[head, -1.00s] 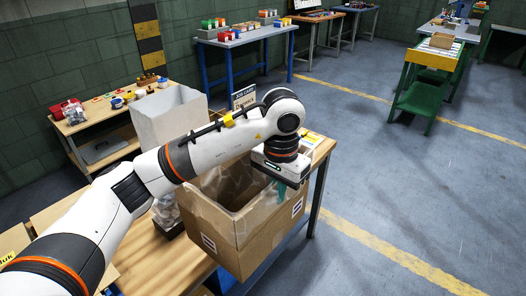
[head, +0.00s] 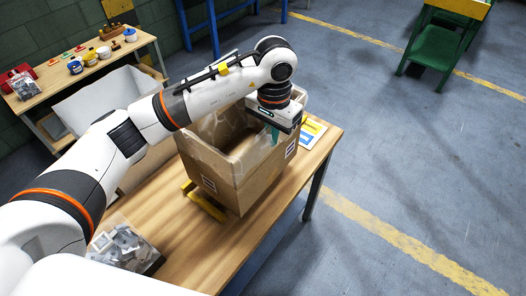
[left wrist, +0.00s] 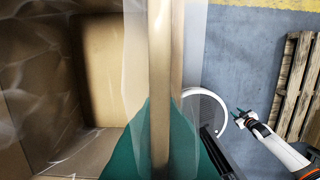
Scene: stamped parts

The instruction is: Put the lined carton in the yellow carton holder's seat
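The lined carton (head: 250,185) is a brown open-top box with a clear plastic liner, over the wooden table in the head view. My left gripper (head: 275,132) is at its far right wall. In the left wrist view the teal fingers (left wrist: 160,150) lie on either side of that wall, shut on it, with the carton's inside (left wrist: 60,110) to the left. The yellow carton holder (head: 205,204) shows only as yellow bars at the carton's lower left. The carton hides the rest, and I cannot tell whether it rests in the seat. My right gripper (left wrist: 239,115) shows small in the left wrist view.
A large pale open box (head: 105,100) is behind my left arm. A printed card (head: 312,130) lies right of the carton. The table's front middle (head: 200,250) is clear.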

